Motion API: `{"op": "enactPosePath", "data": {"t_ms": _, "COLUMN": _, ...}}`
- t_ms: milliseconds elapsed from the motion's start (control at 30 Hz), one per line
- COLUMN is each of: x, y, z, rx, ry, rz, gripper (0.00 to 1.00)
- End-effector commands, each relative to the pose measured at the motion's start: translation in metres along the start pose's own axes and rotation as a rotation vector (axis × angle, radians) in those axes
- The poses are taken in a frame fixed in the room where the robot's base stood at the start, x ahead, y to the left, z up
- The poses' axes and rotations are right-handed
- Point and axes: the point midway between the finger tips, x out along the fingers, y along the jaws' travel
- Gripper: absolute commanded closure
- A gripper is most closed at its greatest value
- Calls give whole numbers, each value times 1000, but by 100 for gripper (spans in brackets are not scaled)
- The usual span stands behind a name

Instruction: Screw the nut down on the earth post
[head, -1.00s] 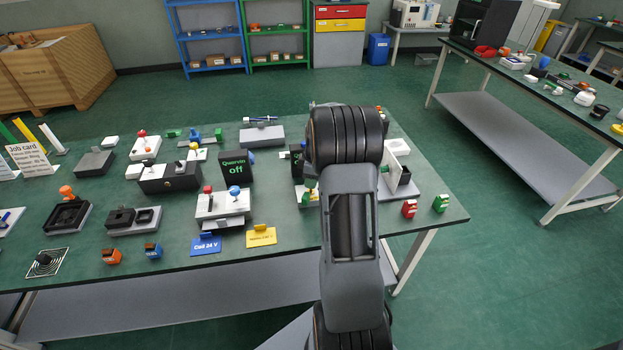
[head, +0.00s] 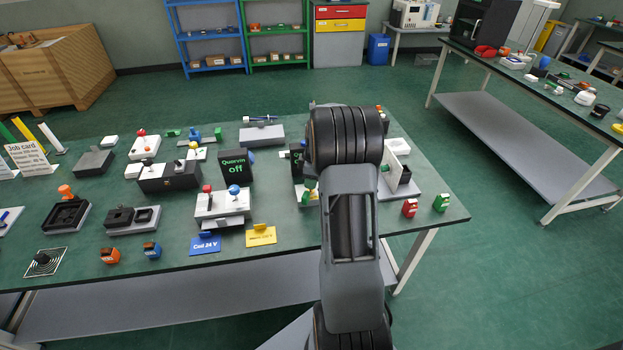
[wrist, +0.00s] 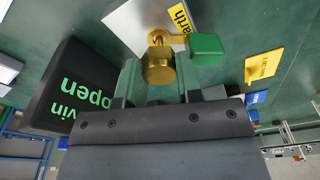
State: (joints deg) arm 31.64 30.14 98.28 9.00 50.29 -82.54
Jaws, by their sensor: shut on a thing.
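In the wrist view a brass nut (wrist: 158,68) sits between the two fingers of my gripper (wrist: 158,82), which is shut on it. The brass earth post (wrist: 157,38) shows just beyond the nut, in line with it, on a pale block (wrist: 140,22) with a yellow "Earth" label (wrist: 180,17). I cannot tell how far the nut is threaded on. A green part (wrist: 205,48) lies beside the nut on the right. In the head view my arm hides the gripper, nut and post.
A black display box (wrist: 72,88) stands close on the left in the wrist view. A yellow tag (wrist: 263,66) and a blue tag (wrist: 256,97) lie to the right. In the head view, fixtures crowd the green bench (head: 290,232); red (head: 410,208) and green (head: 441,203) blocks stand near its right end.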

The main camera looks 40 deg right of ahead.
Motion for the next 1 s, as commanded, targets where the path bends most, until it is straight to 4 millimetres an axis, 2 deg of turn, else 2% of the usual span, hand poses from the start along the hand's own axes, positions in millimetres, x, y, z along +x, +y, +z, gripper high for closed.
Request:
{"op": "enactPosePath", "data": {"t_ms": 933, "x": 25, "y": 0, "z": 3, "rx": 0, "ry": 0, "rz": -1, "gripper": 90}}
{"op": "enactPosePath", "data": {"t_ms": 967, "x": 23, "y": 0, "z": 3, "rx": 0, "ry": 0, "rz": 0, "gripper": 64}}
{"op": "enactPosePath", "data": {"t_ms": 1000, "x": 23, "y": 0, "z": 3, "rx": 0, "ry": 0, "rz": 0, "gripper": 60}}
